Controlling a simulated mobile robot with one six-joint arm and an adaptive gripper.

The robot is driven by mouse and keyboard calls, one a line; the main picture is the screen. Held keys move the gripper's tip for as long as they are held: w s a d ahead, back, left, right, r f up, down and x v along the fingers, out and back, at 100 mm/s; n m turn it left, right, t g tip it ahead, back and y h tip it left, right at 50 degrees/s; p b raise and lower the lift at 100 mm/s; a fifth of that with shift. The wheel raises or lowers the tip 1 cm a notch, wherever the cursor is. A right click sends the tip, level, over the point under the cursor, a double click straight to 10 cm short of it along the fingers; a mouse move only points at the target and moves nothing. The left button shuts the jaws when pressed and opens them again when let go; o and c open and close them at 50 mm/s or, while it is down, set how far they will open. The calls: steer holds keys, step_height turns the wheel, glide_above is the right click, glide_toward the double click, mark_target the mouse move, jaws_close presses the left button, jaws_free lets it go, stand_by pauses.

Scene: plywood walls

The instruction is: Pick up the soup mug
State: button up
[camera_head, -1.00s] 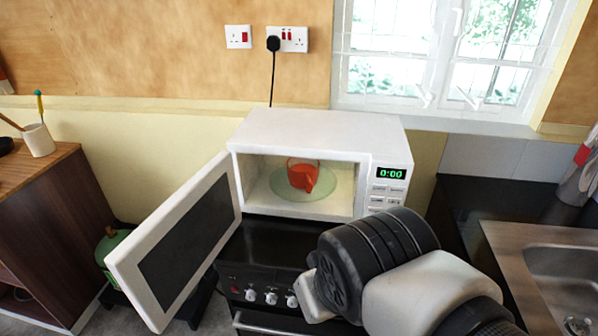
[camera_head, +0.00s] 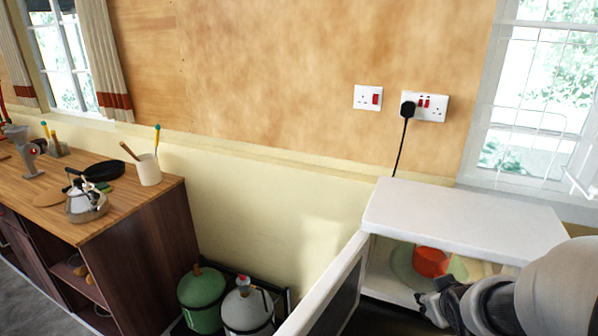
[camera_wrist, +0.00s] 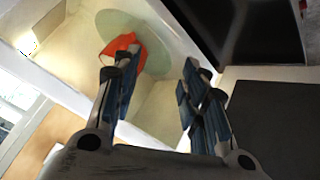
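The soup mug (camera_head: 431,262) is orange-red and stands on the glass turntable (camera_head: 403,268) inside the open white microwave (camera_head: 465,218). In the wrist view the mug (camera_wrist: 118,44) shows beyond the left finger, which covers part of it. My gripper (camera_wrist: 158,72) is open, with nothing between its fingers. In the head view my gripper (camera_head: 434,303) is dark and partly hidden by my arm, at the front of the microwave opening, just below the mug. I see no contact with the mug.
The open microwave door (camera_head: 330,290) stands out to the left of the opening. A green gas cylinder (camera_head: 201,300) and a grey one (camera_head: 247,310) stand on the floor. A wooden counter (camera_head: 125,205) at left holds a kettle, a pan and a utensil pot (camera_head: 149,170).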

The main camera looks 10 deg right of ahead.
steer(key=d+f+t+p, duration=0.1)
steer(key=d+f+t, duration=0.1)
steer(key=f, duration=0.1)
steer(key=s+d+f+t+y+p, duration=0.1)
steer(key=d+f, duration=0.1)
steer(key=f, duration=0.1)
steer(key=s+d+f+t+y+p, duration=0.1)
steer(key=d+f+t, duration=0.1)
steer(key=d+f, duration=0.1)
steer(key=shift+d+f+t+p, duration=0.1)
steer(key=shift+f+t+p, duration=0.25)
steer(key=shift+f, duration=0.15)
steer(key=s+r+m+t+h+p, duration=0.1)
steer(key=s+r+m+t, duration=0.15)
steer(key=s+t, duration=0.2)
steer(key=b, duration=0.1)
glide_toward(433, 264)
steer(key=shift+m+h, duration=0.25)
steer(key=shift+h, duration=0.05)
steer(key=w, duration=0.1)
steer(key=w+d, duration=0.1)
steer(key=w, duration=0.1)
steer(key=shift+w+d+f, duration=0.25)
steer(key=shift+d+f, duration=0.15)
steer(key=shift+c, duration=0.5)
jaws_close()
